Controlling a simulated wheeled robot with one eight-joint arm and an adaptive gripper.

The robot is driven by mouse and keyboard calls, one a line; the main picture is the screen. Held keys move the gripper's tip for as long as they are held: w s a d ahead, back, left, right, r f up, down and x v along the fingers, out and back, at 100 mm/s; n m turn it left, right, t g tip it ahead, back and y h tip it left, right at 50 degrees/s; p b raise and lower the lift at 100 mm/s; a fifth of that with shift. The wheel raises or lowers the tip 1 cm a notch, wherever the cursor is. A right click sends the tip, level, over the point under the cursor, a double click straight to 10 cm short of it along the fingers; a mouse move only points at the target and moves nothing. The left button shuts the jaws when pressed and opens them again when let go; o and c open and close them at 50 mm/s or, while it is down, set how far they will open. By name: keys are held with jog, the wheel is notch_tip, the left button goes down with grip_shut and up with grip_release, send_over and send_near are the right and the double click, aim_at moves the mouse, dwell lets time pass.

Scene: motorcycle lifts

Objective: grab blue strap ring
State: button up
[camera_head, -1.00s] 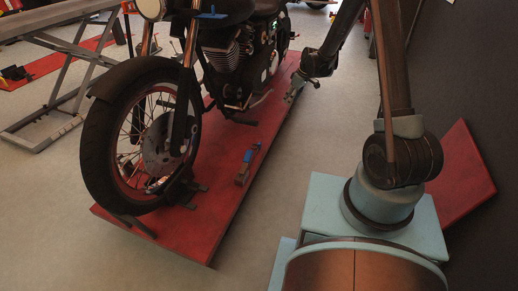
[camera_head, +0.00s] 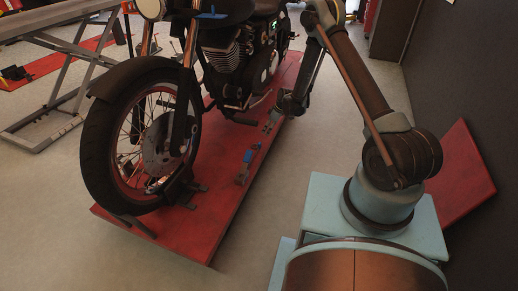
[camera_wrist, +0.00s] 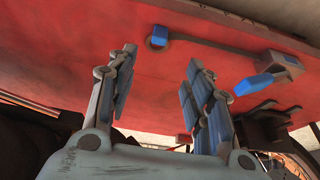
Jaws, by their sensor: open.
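The strap lies on the red lift platform (camera_head: 225,205) beside the motorcycle. In the head view its blue part (camera_head: 247,157) and brownish buckle are small. In the wrist view a small blue piece in a dark ring-like end (camera_wrist: 158,37) sits at one end of a thin dark strap (camera_wrist: 212,44). A buckle with a blue handle (camera_wrist: 262,86) is at the other end. My gripper (camera_wrist: 161,60) is open and empty, its fingers pointing towards the small ring end, apart from it. In the head view my gripper (camera_head: 268,125) is just above and right of the strap.
The motorcycle (camera_head: 225,60) stands on the platform, with its front wheel (camera_head: 130,140) left of the strap and a dark wheel clamp (camera_head: 182,188) at its foot. Grey floor (camera_head: 290,170) is clear right of the platform. A dark wall (camera_head: 470,70) is at the right.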

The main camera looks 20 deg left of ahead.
send_near(259, 143)
jog(key=x, duration=0.5)
jog(key=shift+f, duration=0.1)
jog(key=shift+x, duration=2.6)
jog(key=shift+a, duration=0.1)
jog(key=shift+c, duration=0.3)
grip_shut()
